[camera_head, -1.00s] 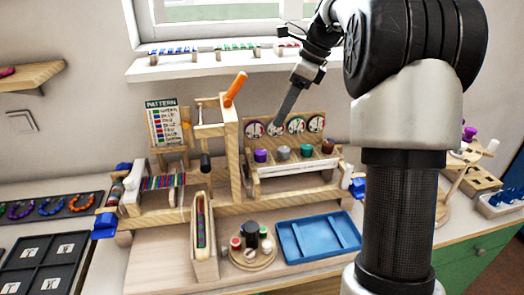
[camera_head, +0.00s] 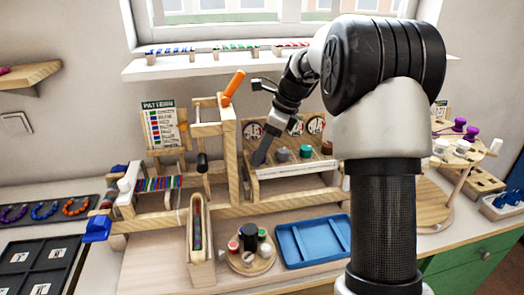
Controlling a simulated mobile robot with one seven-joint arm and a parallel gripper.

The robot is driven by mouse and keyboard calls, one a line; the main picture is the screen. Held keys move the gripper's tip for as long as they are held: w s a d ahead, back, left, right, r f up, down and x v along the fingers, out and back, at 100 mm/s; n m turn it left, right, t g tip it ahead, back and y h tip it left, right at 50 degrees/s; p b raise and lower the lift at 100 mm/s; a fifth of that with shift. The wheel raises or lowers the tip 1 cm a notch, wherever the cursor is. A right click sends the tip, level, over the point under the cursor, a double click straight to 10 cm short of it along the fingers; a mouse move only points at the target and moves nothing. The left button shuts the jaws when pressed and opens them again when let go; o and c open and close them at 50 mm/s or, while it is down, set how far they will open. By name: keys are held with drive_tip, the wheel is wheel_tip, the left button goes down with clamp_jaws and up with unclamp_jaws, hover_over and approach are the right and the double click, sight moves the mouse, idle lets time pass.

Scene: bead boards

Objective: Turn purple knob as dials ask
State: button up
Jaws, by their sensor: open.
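My gripper (camera_head: 261,158) points down at the left end of the knob row on the wooden stand, where the purple knob stood a second ago. It covers the purple knob, and I cannot tell whether the fingers touch it or sit around it. The fingers look narrow from this side; the gripper is open. The purple-rimmed dial (camera_head: 252,131) shows on the panel above; its marks are too small to read. The grey knob (camera_head: 283,154), the green knob (camera_head: 305,151) and the brown knob (camera_head: 327,148) stand to the right.
The green dial (camera_head: 297,127) and a red-brown dial (camera_head: 316,124) show; my arm hides the other one. A wooden post with an orange handle (camera_head: 234,87) rises close to the left of my gripper. A blue tray (camera_head: 313,240) lies in front, and a pattern card (camera_head: 160,124) stands at left.

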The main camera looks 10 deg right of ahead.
drive_tip(key=c, duration=1)
drive_tip(key=shift+r, duration=0.1)
drive_tip(key=shift+c, duration=0.2)
drive_tip(key=shift+p, duration=0.4)
drive_tip(key=shift+r+n+p, duration=0.15)
drive_tip(key=shift+n+p, duration=0.15)
drive_tip(key=shift+p, duration=0.15)
drive_tip(key=n+p, duration=0.1)
drive_tip(key=p, duration=0.2)
drive_tip(key=shift+r+n+g+p, duration=0.15)
drive_tip(key=shift+n+g+p, duration=0.2)
drive_tip(key=shift+n+g, duration=0.05)
drive_tip(key=n+g+p, duration=0.1)
drive_tip(key=n+p, duration=0.1)
drive_tip(key=p, duration=0.2)
drive_tip(key=shift+w+n, duration=0.15)
drive_tip(key=shift+n, duration=0.25)
drive_tip(key=shift+w+f+n+g+p, duration=0.1)
drive_tip(key=shift+f+n+g+p, duration=0.2)
drive_tip(key=shift+n+p, duration=0.65)
